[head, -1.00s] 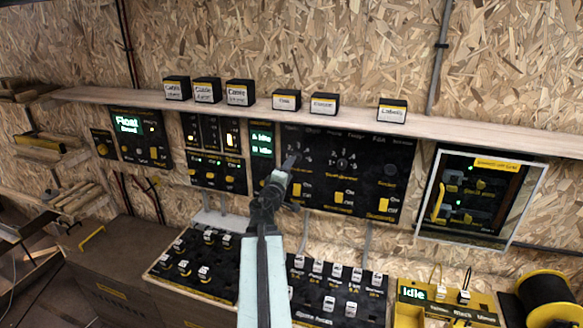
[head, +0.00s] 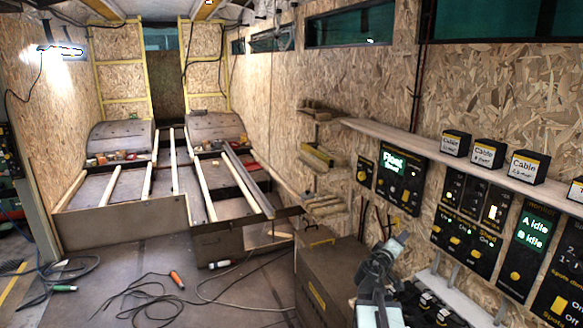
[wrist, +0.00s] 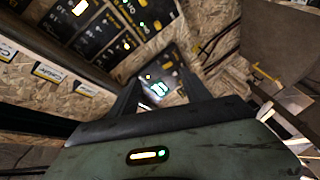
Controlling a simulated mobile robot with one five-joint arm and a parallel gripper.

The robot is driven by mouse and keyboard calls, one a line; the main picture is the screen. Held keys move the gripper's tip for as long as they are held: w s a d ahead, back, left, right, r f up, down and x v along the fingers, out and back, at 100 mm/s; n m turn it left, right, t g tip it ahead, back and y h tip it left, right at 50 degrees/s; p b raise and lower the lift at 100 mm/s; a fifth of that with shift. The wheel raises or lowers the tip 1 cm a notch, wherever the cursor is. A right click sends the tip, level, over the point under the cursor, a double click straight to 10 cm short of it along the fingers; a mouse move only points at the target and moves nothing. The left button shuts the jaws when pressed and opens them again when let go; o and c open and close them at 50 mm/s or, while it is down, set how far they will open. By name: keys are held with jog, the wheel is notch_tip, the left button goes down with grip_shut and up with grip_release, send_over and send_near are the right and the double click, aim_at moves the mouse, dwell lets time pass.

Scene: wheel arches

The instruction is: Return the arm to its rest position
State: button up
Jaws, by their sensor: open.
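My gripper (head: 392,246) is at the lower right of the head view, at the end of my raised arm. It appears in front of the dark chest and the wall panels. In the wrist view my gripper (wrist: 160,88) shows two dark fingers spread apart with nothing between them. Beyond the fingers is a panel with a lit display (wrist: 160,88). The lower part of my arm is cut off by the frame edge.
A wooden shelf (head: 440,150) with labelled boxes runs above the black control panels (head: 463,225) at right. A brown chest (head: 325,275) stands beside my arm. Cables (head: 150,290) lie on the floor at left. A timber frame (head: 100,222) with wheel arches (head: 120,136) fills the back.

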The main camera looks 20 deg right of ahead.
jog(key=w+a+f+g+y, duration=0.15)
jog(key=a+f, duration=0.25)
jog(key=a, duration=0.5)
jog(key=w+a+f+m+y, duration=0.1)
jog(key=w+a+f+y, duration=0.2)
jog(key=a, duration=0.7)
jog(key=a+f+g+y, duration=0.1)
jog(key=a+f+y, duration=0.1)
jog(key=a+f, duration=0.55)
jog(key=s+a+f+g+y, duration=0.2)
jog(key=s+a+g+y, duration=0.1)
jog(key=s+a, duration=0.3)
jog(key=s+a+f+g+y, duration=0.3)
jog(key=s+a, duration=0.3)
jog(key=a, duration=0.5)
jog(key=shift+s+a+f+m+y, duration=0.25)
jog(key=shift+a+f+m+y, duration=0.05)
jog(key=shift+y, duration=0.25)
jog(key=shift+w, duration=0.1)
jog(key=c, duration=0.4)
jog(key=shift+d, duration=0.2)
jog(key=shift+c, duration=0.2)
